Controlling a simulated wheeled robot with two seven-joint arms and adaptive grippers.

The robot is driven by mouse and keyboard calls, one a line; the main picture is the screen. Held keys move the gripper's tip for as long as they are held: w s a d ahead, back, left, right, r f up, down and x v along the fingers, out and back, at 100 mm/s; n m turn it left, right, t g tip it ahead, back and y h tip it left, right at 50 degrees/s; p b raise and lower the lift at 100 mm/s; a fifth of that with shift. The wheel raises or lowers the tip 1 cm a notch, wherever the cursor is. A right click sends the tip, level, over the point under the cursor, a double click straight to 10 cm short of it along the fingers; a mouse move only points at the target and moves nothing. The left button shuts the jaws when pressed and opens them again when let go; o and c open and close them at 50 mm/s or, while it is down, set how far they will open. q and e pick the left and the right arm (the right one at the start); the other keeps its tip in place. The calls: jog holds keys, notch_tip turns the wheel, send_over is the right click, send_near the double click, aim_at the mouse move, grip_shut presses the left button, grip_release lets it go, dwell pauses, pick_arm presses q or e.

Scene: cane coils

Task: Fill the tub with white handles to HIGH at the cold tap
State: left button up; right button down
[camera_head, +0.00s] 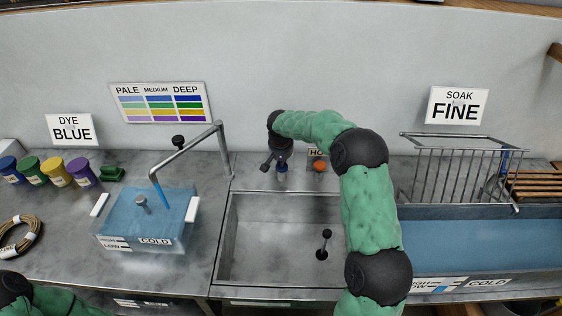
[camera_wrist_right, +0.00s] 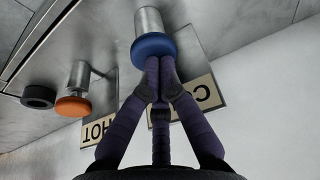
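The tub with white handles (camera_head: 121,226) stands on the counter at the left, filled with pale blue water. A blue stream runs from the metal spout (camera_head: 196,140) into it. Its front has HIGH and LOW marks and a COLD label; I cannot tell exactly where the water stands against HIGH. The blue cold tap (camera_wrist_right: 153,47) is on the wall behind the sink and also shows in the head view (camera_head: 282,167). My right gripper (camera_wrist_right: 160,64) has its fingertips together at the blue tap's face, apparently touching it. My left gripper is out of the head view.
The orange hot tap (camera_head: 320,165) is just right of the cold one. The empty sink (camera_head: 262,240) lies below, with a black-knobbed stem (camera_head: 323,243). A water-filled trough (camera_head: 490,240) and wire rack (camera_head: 460,165) are at right. Dye pots (camera_head: 57,172) and a cane coil (camera_head: 20,235) are at left.

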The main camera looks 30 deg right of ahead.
jog(key=shift+s, duration=0.1)
dwell(0.5)
jog(key=shift+r+p, duration=0.25)
jog(key=shift+p, duration=0.05)
notch_tip(320, 180, up, 4)
jog(key=shift+r+p, duration=0.25)
jog(key=shift+p, duration=0.9)
jog(key=p+v, duration=0.1)
jog(key=v, duration=0.8)
jog(key=shift+a, duration=0.1)
jog(key=shift+r, duration=0.1)
